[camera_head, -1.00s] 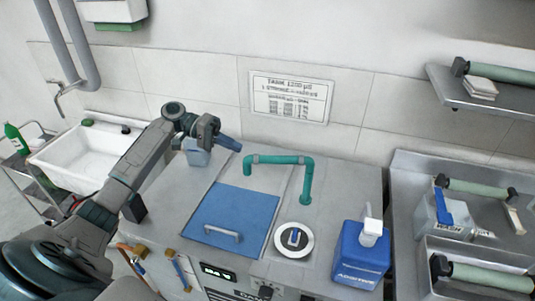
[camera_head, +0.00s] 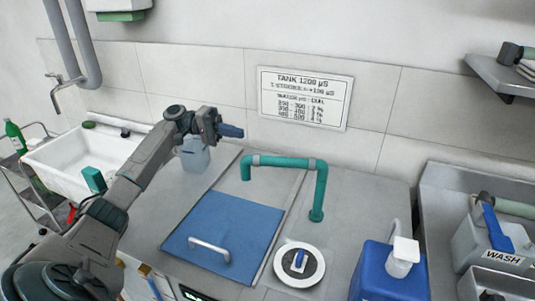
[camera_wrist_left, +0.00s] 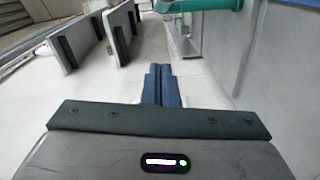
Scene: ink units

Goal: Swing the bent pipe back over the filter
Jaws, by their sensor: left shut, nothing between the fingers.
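The teal bent pipe (camera_head: 288,162) rises from a foot at the right of the counter. Its arm runs left, and its downturned end hangs above the back edge of the blue lid. The white round piece with a dark centre and blue grip (camera_head: 300,264), apparently the filter, lies in front of the pipe's foot; the pipe's end is not over it. My left gripper (camera_head: 232,131) is shut and empty, up and behind the pipe's end, apart from it. In the left wrist view its fingertips (camera_wrist_left: 161,85) are together, with part of the pipe (camera_wrist_left: 208,5) at the top edge.
The blue lid (camera_head: 225,222) with a grey handle covers the tank. A blue jug (camera_head: 385,270) with a white pump stands right of the filter. A pale bottle (camera_head: 194,155) stands behind my left forearm. A sink (camera_head: 75,165) is at the left.

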